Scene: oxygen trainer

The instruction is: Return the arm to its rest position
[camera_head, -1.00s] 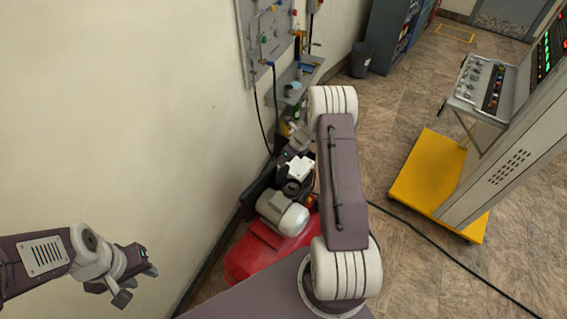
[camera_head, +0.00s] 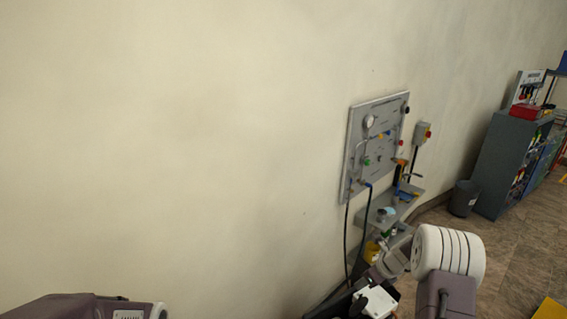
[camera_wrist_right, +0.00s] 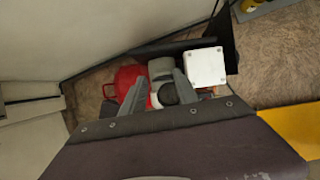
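My right arm's white joint (camera_head: 447,250) stands at the lower right of the head view. The right gripper (camera_head: 378,250) extends left from it, below the wall shelf and partly hard to make out. In the right wrist view the right gripper's two grey fingers (camera_wrist_right: 160,88) are apart, with nothing held between them. The red and grey machine shows on the floor beyond them. Of my left arm only a link (camera_head: 85,308) shows at the bottom left of the head view. The left gripper is out of view.
A grey panel (camera_head: 376,148) with gauge and valves hangs on the wall, above a small shelf (camera_head: 408,200). A red machine (camera_wrist_right: 125,77) with a white box (camera_wrist_right: 206,66) sits near the wall. A bin (camera_head: 464,198) and cabinet (camera_head: 503,165) stand at right.

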